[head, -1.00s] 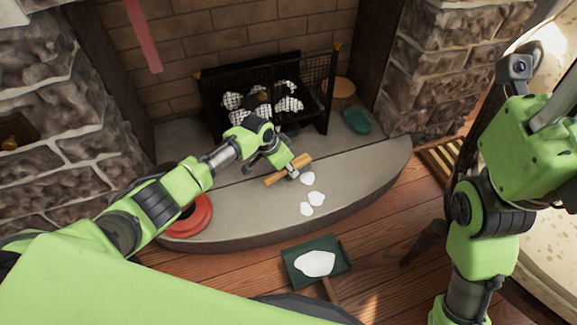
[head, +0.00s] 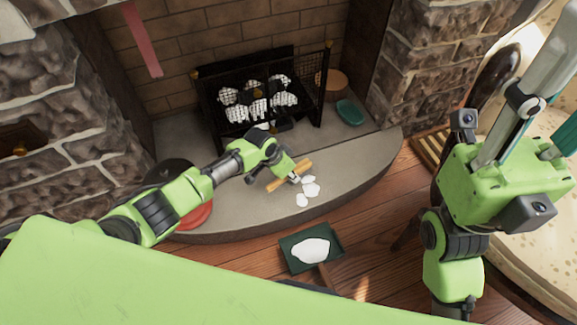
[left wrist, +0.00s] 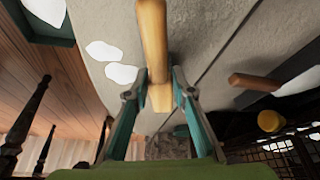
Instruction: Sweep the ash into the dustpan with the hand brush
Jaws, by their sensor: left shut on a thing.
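My left gripper (head: 290,176) is shut on the hand brush (head: 278,183), just above the stone hearth. The brush's wooden part fills the upper middle of the left wrist view (left wrist: 152,45); its bristles cannot be made out. Several white ash patches (head: 302,200) lie on the hearth just right of and below the brush, and two show in the left wrist view (left wrist: 120,73). The dark green dustpan (head: 327,232) lies on the wood floor in front of the hearth, with a white pile (head: 311,250) in it. My right gripper (head: 545,110) is partly cut off at the right; its jaw opening is unclear.
The curved hearth (head: 345,175) ends in a raised front edge above the floor. A fire grate (head: 258,95) with white-grey lumps stands behind the brush. A red round thing (head: 197,217) is partly behind my left arm. A teal dish (head: 349,112) sits at the back right.

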